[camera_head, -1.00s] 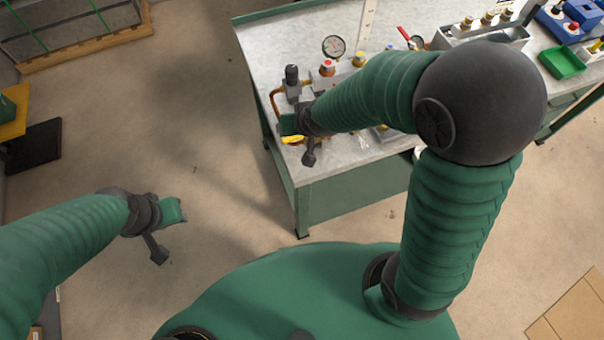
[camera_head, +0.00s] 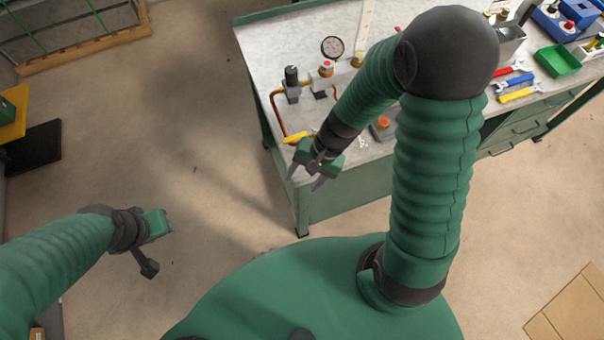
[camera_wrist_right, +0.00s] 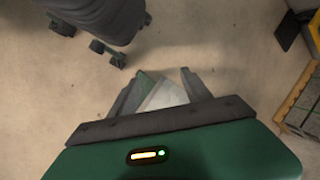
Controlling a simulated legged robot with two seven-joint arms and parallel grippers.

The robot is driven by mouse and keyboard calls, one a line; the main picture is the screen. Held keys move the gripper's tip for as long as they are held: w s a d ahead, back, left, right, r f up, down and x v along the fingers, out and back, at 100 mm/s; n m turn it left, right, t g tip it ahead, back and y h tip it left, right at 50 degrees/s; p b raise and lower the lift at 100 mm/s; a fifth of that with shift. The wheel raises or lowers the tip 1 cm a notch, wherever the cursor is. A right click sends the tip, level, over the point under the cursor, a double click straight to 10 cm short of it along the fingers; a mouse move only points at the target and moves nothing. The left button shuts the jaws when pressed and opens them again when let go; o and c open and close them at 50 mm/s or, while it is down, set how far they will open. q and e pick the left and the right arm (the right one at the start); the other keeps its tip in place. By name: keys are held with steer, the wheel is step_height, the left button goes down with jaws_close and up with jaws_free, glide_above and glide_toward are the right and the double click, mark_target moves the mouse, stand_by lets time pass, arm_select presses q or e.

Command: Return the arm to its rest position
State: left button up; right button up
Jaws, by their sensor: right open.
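My right gripper (camera_head: 305,180) is open, just off the near-left edge of the workbench (camera_head: 330,198), with its fingers pointing toward me over the floor. The right wrist view shows its two fingers (camera_wrist_right: 162,72) spread apart. A pale wedge with a green edge (camera_wrist_right: 165,95) shows between them; I cannot tell whether it is the bench. My right arm bends high over the bench and hides part of it.
The bench carries a pipe assembly with a black-capped regulator (camera_head: 292,84), a pressure gauge (camera_head: 332,47) and a yellow lever (camera_head: 296,138). Wrenches (camera_head: 515,86) and a green bin (camera_head: 557,60) lie at the right. Floor (camera_head: 210,130) between the left arm and bench is clear.

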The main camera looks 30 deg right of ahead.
steer(key=d+r+n+t+h, duration=0.2)
steer(key=d+r+n+h, duration=0.1)
steer(key=r+n, duration=0.4)
steer(key=shift+s+d+r+n+h, duration=0.3)
steer(key=shift+s+n+h, duration=0.25)
steer(key=shift+n, duration=0.25)
steer(key=shift+a, duration=0.1)
stand_by(2.7)
